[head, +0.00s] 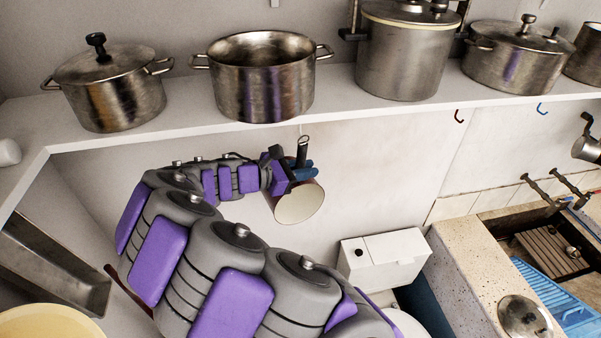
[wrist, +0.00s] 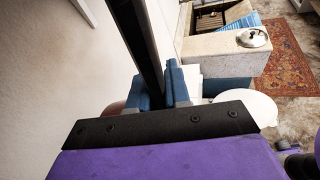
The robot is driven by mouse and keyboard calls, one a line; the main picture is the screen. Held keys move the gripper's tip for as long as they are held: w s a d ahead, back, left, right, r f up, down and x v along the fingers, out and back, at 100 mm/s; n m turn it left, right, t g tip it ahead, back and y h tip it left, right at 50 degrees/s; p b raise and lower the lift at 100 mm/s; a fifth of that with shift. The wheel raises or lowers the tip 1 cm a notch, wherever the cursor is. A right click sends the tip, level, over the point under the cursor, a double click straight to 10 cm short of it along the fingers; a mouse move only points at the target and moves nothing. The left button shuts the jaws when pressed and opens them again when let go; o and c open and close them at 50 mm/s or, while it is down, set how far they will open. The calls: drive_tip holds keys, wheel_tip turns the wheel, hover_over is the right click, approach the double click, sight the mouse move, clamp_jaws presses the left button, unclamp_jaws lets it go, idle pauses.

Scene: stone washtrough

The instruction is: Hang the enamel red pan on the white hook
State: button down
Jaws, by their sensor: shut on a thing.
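The enamel pan (head: 297,204) shows a cream inside and a reddish-brown rim in the head view, below the shelf. Its dark handle (head: 302,150) points up, with a loop at the top. My gripper (head: 298,172) has blue fingers shut on the handle. In the wrist view the black handle (wrist: 140,40) rises from between the fingers (wrist: 163,88), and a sliver of the reddish pan (wrist: 112,109) shows at left. A thin pale piece, perhaps the white hook (head: 300,129), hangs from the shelf edge just above the loop. I cannot tell whether they touch.
The shelf (head: 350,112) above carries several steel pots, including an open one (head: 262,75) over the pan. A red hook (head: 458,116) and a blue hook (head: 541,109) are farther right. A white box (head: 383,262) and stone trough (head: 470,262) stand below right.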

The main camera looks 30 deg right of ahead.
drive_tip(key=shift+w+d, duration=0.4)
drive_tip(key=shift+w, duration=0.45)
drive_tip(key=shift+w+a+f, duration=0.35)
drive_tip(key=shift+w, duration=0.05)
drive_tip(key=shift+w+d+f, duration=0.15)
drive_tip(key=shift+d+f, duration=0.15)
drive_tip(key=shift+a, duration=0.15)
drive_tip(key=c, duration=1.2)
unclamp_jaws()
drive_tip(key=shift+r, duration=0.1)
drive_tip(key=shift+o, duration=1)
